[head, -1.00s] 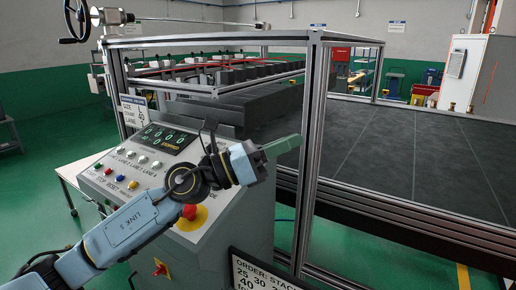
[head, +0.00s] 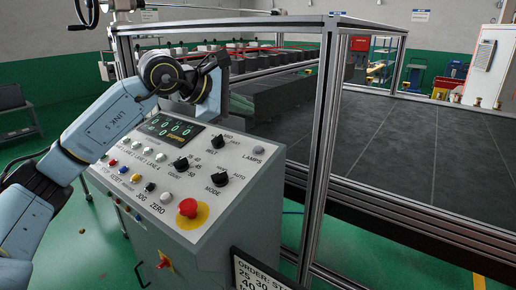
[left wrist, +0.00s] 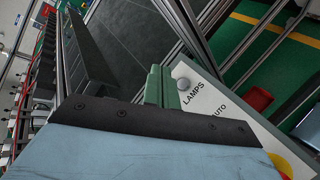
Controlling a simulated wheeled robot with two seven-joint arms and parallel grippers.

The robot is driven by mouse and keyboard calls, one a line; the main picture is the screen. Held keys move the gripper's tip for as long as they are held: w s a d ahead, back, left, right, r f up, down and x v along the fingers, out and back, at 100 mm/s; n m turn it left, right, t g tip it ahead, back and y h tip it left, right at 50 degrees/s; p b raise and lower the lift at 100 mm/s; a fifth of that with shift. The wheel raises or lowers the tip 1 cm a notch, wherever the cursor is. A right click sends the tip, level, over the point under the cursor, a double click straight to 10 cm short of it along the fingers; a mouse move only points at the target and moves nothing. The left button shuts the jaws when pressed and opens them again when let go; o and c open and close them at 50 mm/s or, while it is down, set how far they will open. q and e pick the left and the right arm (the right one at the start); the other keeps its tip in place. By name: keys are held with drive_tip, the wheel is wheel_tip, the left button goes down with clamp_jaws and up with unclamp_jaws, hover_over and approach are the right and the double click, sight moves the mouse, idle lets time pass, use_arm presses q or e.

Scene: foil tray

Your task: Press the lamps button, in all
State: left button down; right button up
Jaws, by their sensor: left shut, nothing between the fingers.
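The lamps button (head: 258,150) is a small grey round button at the upper right of the sloping control panel (head: 225,199), beside the printed word LAMPS. In the left wrist view the same grey button (left wrist: 183,84) is just right of my fingertips. My left gripper (head: 243,104) has green fingers, partly hidden behind the wrist, above the panel's far edge. In the left wrist view the green fingers (left wrist: 158,78) are together and empty. They look apart from the button, though their height above the panel is hard to judge. My right gripper is in neither view.
The panel also bears a red mushroom button (head: 188,208) on yellow, black knobs including the mode knob (head: 217,193), small coloured buttons and a digital display (head: 171,134). A metal frame post (head: 322,150) stands right of the panel, before a wide dark table (head: 420,150).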

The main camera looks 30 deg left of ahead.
sight(258, 149)
use_arm(q)
drive_tip(key=f+b, duration=0.1)
drive_tip(key=f, duration=0.1)
drive_tip(key=w+f+b, duration=0.1)
drive_tip(key=f+b, duration=0.1)
drive_tip(key=f, duration=0.1)
drive_tip(key=w+f+b, duration=0.1)
drive_tip(key=f, duration=0.2)
drive_tip(key=shift+w+d+b, duration=0.1)
drive_tip(key=shift+w+b, duration=0.1)
drive_tip(key=shift+b, duration=0.15)
drive_tip(key=shift+w+f, duration=0.1)
drive_tip(key=shift+f, duration=0.15)
idle(0.9)
drive_tip(key=shift+f, duration=0.1)
idle(0.5)
drive_tip(key=shift+w+f+b, duration=0.15)
drive_tip(key=shift+f+b, duration=0.1)
drive_tip(key=shift+b, duration=0.2)
drive_tip(key=shift+w+f+b, duration=0.1)
drive_tip(key=shift+f+b, duration=0.3)
drive_tip(key=shift+f, duration=0.15)
idle(0.4)
idle(0.4)
drive_tip(key=shift+s+r+p, duration=0.25)
drive_tip(key=shift+r+p, duration=0.2)
drive_tip(key=shift+r, duration=0.45)
